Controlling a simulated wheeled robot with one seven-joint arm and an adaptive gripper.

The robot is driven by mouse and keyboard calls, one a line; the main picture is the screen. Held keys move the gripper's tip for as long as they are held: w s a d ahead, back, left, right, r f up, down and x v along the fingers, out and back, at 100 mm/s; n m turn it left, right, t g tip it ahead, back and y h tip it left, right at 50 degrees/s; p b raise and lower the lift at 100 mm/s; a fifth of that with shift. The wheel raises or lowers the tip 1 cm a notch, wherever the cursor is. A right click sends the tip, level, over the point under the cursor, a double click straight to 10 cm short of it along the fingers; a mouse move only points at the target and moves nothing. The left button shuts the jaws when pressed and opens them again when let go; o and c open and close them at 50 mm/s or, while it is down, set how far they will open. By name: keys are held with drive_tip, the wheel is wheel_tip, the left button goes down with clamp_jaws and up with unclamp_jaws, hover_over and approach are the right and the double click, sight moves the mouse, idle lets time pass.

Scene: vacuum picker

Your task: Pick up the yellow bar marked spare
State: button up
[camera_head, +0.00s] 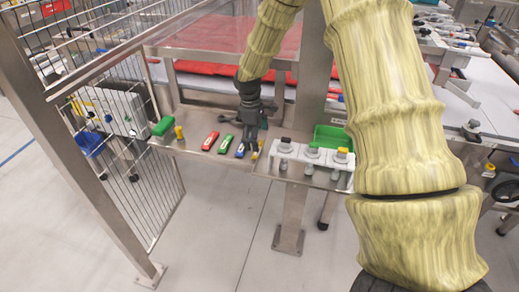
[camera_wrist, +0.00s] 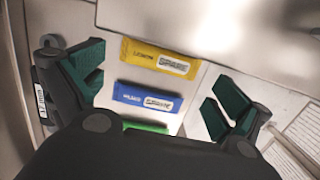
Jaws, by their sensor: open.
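The yellow bar (camera_wrist: 135,51), with a white label reading SPARE, lies flat on the shelf in the wrist view. It also shows partly in the head view (camera_head: 256,153), beside my gripper. My gripper (camera_wrist: 157,85) is open and empty above the bars, its green-padded fingers spread left and right. The blue bar (camera_wrist: 126,93), also labelled SPARE, lies between the fingers in the picture, with the yellow bar just beyond it. A green bar (camera_wrist: 146,127) is mostly hidden by my gripper's body.
A red bar (camera_head: 210,140) and a green box (camera_head: 162,126) lie left on the metal shelf (camera_head: 193,146). To the right stand a white holder with several knobs (camera_head: 296,152) and a green bin (camera_head: 329,138). A wire mesh panel (camera_head: 150,190) flanks the left.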

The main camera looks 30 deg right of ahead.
drive_tip(key=shift+s+d+f, duration=0.15)
drive_tip(key=shift+f, duration=0.7)
drive_tip(key=shift+s+d+f, duration=0.1)
drive_tip(key=shift+s+f, duration=0.05)
drive_tip(key=shift+f, duration=0.7)
drive_tip(key=c, duration=0.8)
